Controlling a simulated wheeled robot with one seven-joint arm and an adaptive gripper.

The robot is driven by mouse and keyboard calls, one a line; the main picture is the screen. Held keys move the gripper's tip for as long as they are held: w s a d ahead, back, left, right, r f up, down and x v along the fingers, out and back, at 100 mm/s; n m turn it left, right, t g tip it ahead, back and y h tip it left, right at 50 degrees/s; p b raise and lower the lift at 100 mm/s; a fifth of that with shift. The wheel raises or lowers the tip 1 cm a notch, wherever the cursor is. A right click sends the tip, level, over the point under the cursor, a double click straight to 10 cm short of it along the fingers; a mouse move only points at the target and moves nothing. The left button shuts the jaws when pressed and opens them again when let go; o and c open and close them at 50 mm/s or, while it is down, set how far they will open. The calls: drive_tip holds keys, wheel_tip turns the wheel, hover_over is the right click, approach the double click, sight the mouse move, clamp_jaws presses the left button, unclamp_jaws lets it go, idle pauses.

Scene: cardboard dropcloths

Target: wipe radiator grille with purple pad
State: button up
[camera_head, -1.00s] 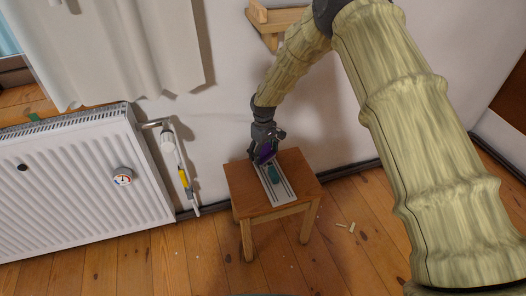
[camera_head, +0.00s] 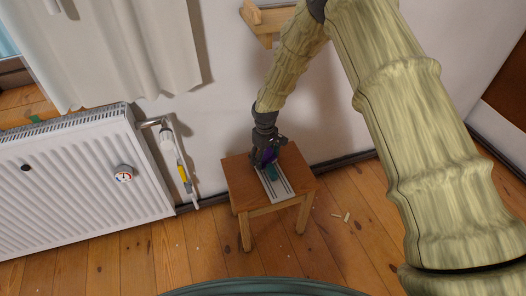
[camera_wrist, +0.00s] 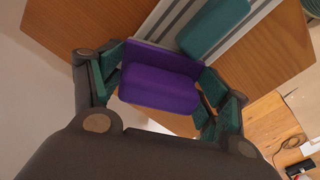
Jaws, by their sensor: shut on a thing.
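The purple pad (camera_wrist: 160,88) is held between the two fingers of my gripper (camera_wrist: 158,92), which is shut on it; it also shows small and partly hidden in the head view (camera_head: 269,155). My gripper (camera_head: 266,158) is low over a small wooden stool (camera_head: 240,178). A grey-white slotted plate, the likely grille (camera_head: 281,193), lies on the stool under and in front of the pad. A teal block (camera_wrist: 214,28) sits on the plate beyond the pad. I cannot tell whether the pad touches the plate.
A wooden shelf (camera_head: 266,20) is above the stool. Small pale pieces (camera_head: 346,217) lie on the floor at right.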

drive_tip(key=shift+s+d+p, duration=0.2)
drive_tip(key=shift+s+p, duration=0.2)
drive_tip(key=shift+s, duration=0.15)
drive_tip(key=shift+w+f, duration=0.1)
drive_tip(key=shift+f, duration=0.05)
drive_tip(key=shift+w+a, duration=0.4)
drive_tip(key=shift+w, duration=0.65)
drive_tip(key=shift+w+a, duration=0.35)
drive_tip(key=shift+w, duration=0.65)
drive_tip(key=shift+w+a, duration=0.4)
drive_tip(key=shift+w, duration=0.65)
wheel_tip(320, 180, up, 6)
drive_tip(key=p, duration=0.3)
drive_tip(key=shift+p, duration=0.35)
